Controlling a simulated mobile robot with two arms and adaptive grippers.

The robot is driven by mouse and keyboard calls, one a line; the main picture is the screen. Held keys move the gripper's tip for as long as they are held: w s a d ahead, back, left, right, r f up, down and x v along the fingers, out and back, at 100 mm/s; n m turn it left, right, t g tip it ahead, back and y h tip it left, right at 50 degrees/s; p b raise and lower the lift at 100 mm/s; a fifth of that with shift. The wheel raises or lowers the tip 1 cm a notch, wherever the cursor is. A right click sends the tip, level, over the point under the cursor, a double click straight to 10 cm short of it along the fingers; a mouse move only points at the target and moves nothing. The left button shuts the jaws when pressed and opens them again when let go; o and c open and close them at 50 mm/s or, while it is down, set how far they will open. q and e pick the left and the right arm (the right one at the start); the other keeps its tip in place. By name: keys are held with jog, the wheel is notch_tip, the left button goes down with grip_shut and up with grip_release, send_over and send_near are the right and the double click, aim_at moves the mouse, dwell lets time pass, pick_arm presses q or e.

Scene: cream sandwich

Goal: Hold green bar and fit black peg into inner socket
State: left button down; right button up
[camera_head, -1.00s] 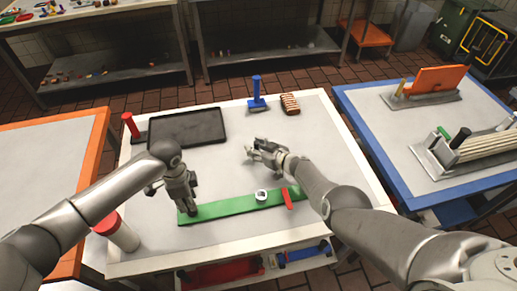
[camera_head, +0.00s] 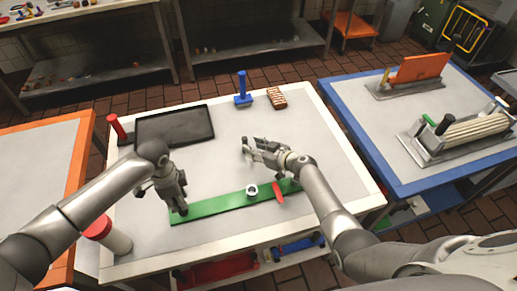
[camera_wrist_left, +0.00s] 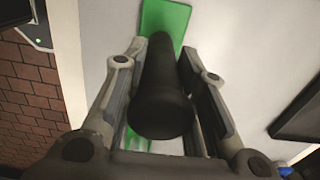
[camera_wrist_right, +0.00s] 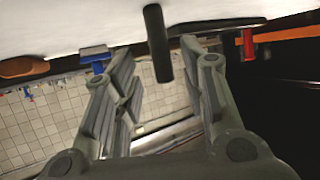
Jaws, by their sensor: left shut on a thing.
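The long green bar (camera_head: 222,207) lies along the front of the white-rimmed table. It carries a pale ring-shaped socket (camera_head: 251,190) and a red piece (camera_head: 278,192) toward its right end. My left gripper (camera_head: 178,200) is shut on a black cylindrical post (camera_wrist_left: 162,95) at the bar's left end. The bar also shows beyond this post in the left wrist view (camera_wrist_left: 166,18). My right gripper (camera_head: 247,148) is low over the table behind the bar, with its fingers spread. In the right wrist view a black peg (camera_wrist_right: 157,43) appears between its open fingers (camera_wrist_right: 158,75), not visibly clasped.
A black tray (camera_head: 175,127) lies at the back left beside a red post (camera_head: 116,127). A blue post (camera_head: 242,88) and a brown striped block (camera_head: 277,98) stand at the back. A red-capped jar (camera_head: 108,234) is at the front left. The table's right side is clear.

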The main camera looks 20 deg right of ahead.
jog(key=shift+s+d+r, duration=0.2)
jog(key=shift+s+d, duration=0.1)
jog(key=shift+s, duration=0.25)
jog(key=shift+o, duration=0.5)
jog(key=shift+s+r, duration=0.1)
jog(key=shift+w+r, duration=0.3)
jog(key=shift+r, duration=0.15)
notch_tip(320, 180, up, 3)
jog(key=w+a+n+g, duration=0.1)
jog(key=w+a+g, duration=0.1)
jog(key=m+g+h, duration=0.5)
jog(key=m+h, duration=0.2)
send_near(244, 138)
jog(key=x, duration=0.5)
jog(key=shift+s+d+f, duration=0.2)
jog(key=shift+d+f, duration=0.1)
jog(key=shift+f, duration=0.05)
jog(key=shift+w+a+x, duration=0.1)
jog(key=shift+x, duration=1)
jog(key=shift+w+a+x, duration=0.1)
jog(key=shift+a+x, duration=0.05)
jog(key=shift+x, duration=0.95)
jog(key=shift+w+d+f, duration=0.1)
jog(key=shift+w+f, duration=0.05)
jog(key=shift+f, duration=0.25)
